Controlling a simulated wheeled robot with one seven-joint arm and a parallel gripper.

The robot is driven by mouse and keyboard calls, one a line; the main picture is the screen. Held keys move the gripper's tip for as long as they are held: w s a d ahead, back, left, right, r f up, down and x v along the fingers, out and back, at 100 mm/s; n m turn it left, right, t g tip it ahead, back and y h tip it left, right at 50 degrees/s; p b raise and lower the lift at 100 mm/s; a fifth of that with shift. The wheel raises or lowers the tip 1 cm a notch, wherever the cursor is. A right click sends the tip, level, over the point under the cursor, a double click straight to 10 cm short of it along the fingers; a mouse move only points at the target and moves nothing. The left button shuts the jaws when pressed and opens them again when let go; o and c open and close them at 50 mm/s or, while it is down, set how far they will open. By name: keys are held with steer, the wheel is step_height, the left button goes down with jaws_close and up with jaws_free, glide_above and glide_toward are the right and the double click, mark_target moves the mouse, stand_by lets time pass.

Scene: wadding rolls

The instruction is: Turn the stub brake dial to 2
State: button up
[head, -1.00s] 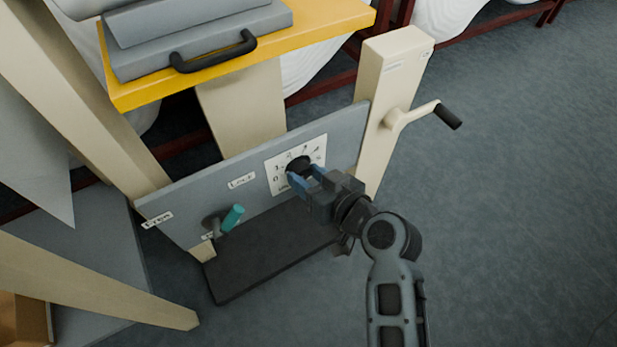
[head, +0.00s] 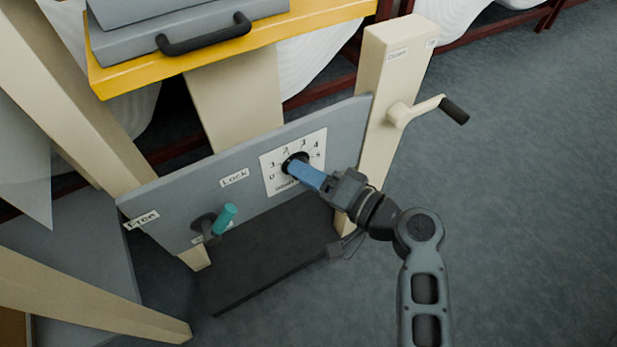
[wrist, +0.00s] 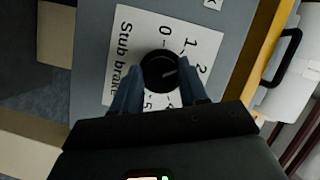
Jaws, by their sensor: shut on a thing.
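The stub brake dial (head: 291,158) is a round black knob on a white scale plate (head: 318,139) marked 0 to 5, fixed to a grey upright panel. In the wrist view the dial (wrist: 157,71) sits between my blue fingers, and a pale mark on its face points roughly toward the 2. My gripper (head: 297,167) reaches in from the right and is shut on the dial, one finger on each side. The fingers hide part of the dial and the lower numbers in the wrist view.
A lever with a teal grip (head: 224,219) stands out from the panel (head: 190,199) between the Free and Lock labels. A cream post (head: 392,75) with a black-handled crank (head: 454,110) rises at right. A yellow shelf (head: 275,34) overhangs above. Open floor lies right.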

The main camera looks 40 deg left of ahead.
steer(key=shift+f+m+y+b, duration=0.1)
steer(key=shift+m+y+b, duration=0.45)
steer(key=shift+m, duration=0.75)
steer(key=o, duration=1)
steer(key=shift+o, duration=0.2)
steer(key=d+p, duration=0.1)
steer(key=d, duration=0.6)
steer(key=shift+d, duration=0.4)
